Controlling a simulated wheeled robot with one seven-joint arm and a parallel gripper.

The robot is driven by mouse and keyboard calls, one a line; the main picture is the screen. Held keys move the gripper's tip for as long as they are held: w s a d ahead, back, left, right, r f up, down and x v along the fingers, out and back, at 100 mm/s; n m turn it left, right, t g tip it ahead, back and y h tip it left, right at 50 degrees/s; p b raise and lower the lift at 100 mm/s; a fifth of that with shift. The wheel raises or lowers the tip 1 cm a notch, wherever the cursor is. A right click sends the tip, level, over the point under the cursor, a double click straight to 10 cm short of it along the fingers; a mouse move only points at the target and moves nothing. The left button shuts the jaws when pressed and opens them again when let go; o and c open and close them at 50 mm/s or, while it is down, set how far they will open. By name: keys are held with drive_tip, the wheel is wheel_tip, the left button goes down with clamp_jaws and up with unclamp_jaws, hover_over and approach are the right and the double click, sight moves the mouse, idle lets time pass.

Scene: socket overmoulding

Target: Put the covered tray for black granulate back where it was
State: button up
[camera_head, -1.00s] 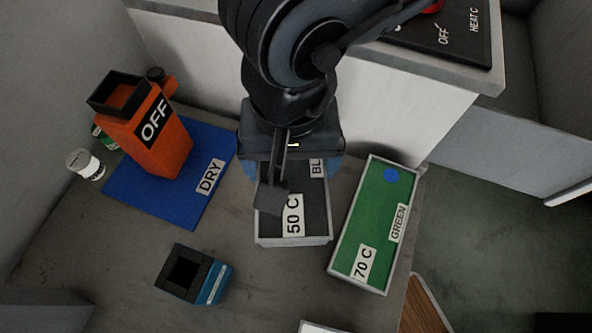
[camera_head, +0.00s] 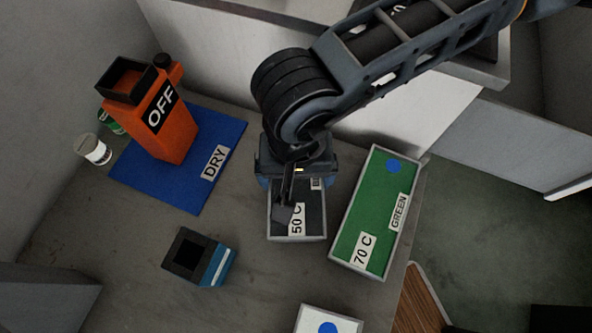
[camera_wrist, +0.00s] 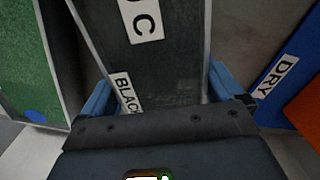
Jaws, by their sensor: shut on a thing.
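The black-granulate tray (camera_head: 314,222) is a grey-rimmed tray with a dark top, labelled "50 C". It sits in the middle of the head view, left of the green tray. My gripper (camera_head: 297,183) is shut on its far end, with a blue finger at each side. In the wrist view the dark tray (camera_wrist: 185,65) lies between the fingers, and part of a "BLACK" label shows. My wrist hides part of the tray. I cannot tell whether its underside touches the table.
The green tray (camera_head: 372,215), labelled "70 C", stands close on the right. An orange dryer marked "OFF" (camera_head: 172,135) stands on a blue "DRY" mat (camera_head: 190,190) at left. A blue-black device (camera_head: 200,258) and white-lidded jar (camera_head: 93,149) are nearby.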

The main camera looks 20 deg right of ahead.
drive_tip(key=shift+f, duration=0.2)
drive_tip(key=o, duration=1.2)
drive_tip(key=shift+r, duration=0.15)
wheel_tip(320, 180, up, 12)
drive_tip(key=shift+r+b, duration=0.1)
drive_tip(key=shift+b, duration=0.25)
